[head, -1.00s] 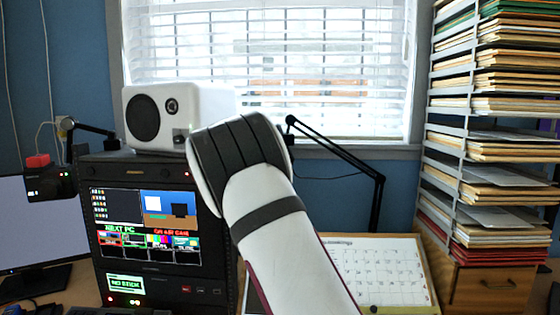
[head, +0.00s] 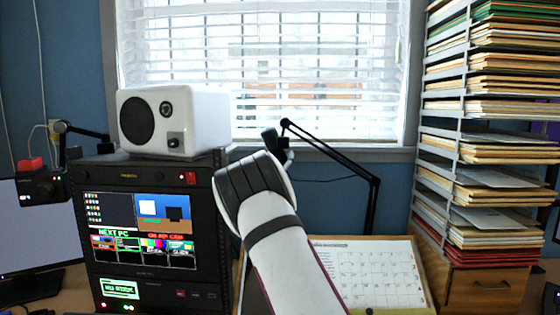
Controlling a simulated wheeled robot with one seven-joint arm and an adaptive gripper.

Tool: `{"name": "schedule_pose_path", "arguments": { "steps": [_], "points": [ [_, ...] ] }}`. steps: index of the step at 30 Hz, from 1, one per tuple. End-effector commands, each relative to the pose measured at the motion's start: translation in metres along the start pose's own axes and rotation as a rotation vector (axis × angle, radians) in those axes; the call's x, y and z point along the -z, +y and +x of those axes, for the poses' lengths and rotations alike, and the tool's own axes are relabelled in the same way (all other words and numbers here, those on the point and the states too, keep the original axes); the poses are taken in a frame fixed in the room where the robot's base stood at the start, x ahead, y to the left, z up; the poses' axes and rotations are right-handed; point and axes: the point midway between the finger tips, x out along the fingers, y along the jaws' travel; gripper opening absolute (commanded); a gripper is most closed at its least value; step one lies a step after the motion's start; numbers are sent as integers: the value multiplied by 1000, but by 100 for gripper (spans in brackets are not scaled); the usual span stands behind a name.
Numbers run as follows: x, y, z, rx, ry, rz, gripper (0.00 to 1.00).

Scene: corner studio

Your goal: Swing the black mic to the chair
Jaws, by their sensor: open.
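The black mic (head: 271,139) hangs at the upper left end of a black boom arm (head: 335,155), in front of the window's lower edge. Its lower part is partly covered by my arm. My white arm rises from the bottom middle, and its dark ribbed joint is just below the mic in the picture. My gripper is hidden beyond this joint, so I cannot see its fingers or whether they touch the mic. No chair shows in the head view.
A black rack with a lit screen (head: 138,229) carries a white speaker (head: 190,118) on the left. A monitor (head: 42,228) stands further left. A calendar board (head: 375,272) is behind my arm. A tall paper rack (head: 440,150) on a wooden drawer unit (head: 490,287) fills the right.

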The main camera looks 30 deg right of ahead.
Motion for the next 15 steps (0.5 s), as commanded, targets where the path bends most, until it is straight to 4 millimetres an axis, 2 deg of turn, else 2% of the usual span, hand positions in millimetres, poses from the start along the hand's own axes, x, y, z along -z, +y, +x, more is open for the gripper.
{"name": "schedule_pose_path", "arguments": {
  "steps": [5, 13, 15],
  "points": [
    [0, -1, 8, 1, 0, 0, 63],
    [0, 0, 9, 1, 0, 0, 63],
    [0, 0, 9, 1, 0, 0, 47]
  ]
}}
